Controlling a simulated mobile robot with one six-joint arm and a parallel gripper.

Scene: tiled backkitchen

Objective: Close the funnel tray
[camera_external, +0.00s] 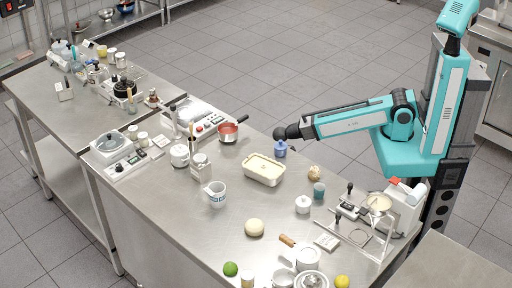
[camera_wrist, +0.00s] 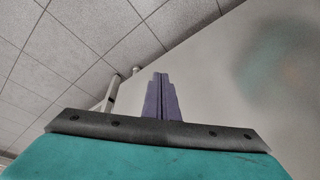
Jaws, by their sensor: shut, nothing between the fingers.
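My gripper (camera_wrist: 160,78) shows in the wrist view as two purple fingers pressed together, with nothing between them. In the external view my arm reaches left, and its dark end is over the far edge of the steel table. A small blue shape is just below that end; I cannot tell whether it is a pot or my fingers. No part is clearly recognisable as the funnel tray. A white device (camera_external: 406,207) with a red part stands at the table's right end, and a round cream dish (camera_external: 379,202) is beside it. My gripper is well left of both.
The steel table (camera_external: 200,240) holds a cream rectangular dish (camera_external: 264,170), a red pot (camera_external: 228,132), a white lidded jar (camera_external: 303,204) and a teal cup (camera_external: 319,190). A clear stand is at the right end. The tiled floor beyond the far edge is free.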

